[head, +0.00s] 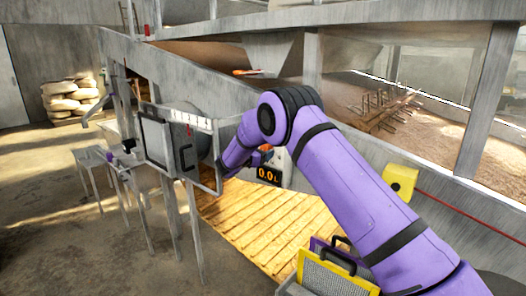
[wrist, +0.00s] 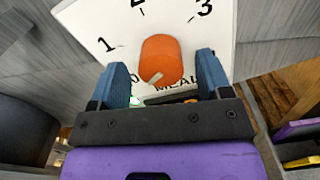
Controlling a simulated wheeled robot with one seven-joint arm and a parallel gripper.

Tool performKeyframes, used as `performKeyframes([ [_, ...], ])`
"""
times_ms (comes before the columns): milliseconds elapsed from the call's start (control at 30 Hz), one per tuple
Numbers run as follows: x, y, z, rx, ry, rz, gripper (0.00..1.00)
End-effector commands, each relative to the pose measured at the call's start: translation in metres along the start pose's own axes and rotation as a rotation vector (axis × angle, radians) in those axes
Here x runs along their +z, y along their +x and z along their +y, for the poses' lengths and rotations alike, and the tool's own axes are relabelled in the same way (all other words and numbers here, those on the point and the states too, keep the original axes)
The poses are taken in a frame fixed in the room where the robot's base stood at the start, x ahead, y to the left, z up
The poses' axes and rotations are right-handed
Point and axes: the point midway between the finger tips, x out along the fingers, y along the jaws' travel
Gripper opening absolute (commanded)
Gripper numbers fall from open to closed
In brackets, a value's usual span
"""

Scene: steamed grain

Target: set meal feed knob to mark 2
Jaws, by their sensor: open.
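The meal feed knob (wrist: 161,58) is orange and round, with a pale pointer line at its lower left. It sits on a white dial plate (wrist: 88,22) with marks 0, 1, 2 and 3; the lettering below is partly hidden, with "MEAL" readable. The pointer is directed toward the 0 mark. My gripper (wrist: 162,82) is open, with one blue finger on each side of the knob's lower part and visible gaps between fingers and knob. In the head view my purple arm covers most of the gripper and the knob.
In the head view a digital display (head: 269,175) reads about 0.0, beside my forearm. A grey metal box with a scale strip (head: 180,118) stands left of it. A slatted wooden floor (head: 245,220) lies below. A yellow-framed screen (head: 335,275) stands at the front, near my arm.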

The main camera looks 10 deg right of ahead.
Motion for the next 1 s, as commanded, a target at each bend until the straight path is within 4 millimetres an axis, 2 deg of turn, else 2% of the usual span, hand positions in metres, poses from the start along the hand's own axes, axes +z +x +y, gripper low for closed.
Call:
performKeyframes([
  [100,0.0002,0.0059,-0.0002,0.000,0.000,0.000,0.71],
  [367,0.0003,0.0066,-0.0001,0.000,0.000,-0.001,0.71],
  [467,0.0004,0.0065,-0.0001,0.000,0.000,-0.001,0.53],
  [600,0.0004,0.0064,-0.0001,0.000,0.000,-0.001,0.23],
  [1000,0.0004,0.0054,0.0002,0.001,0.063,-0.001,0.23],
])
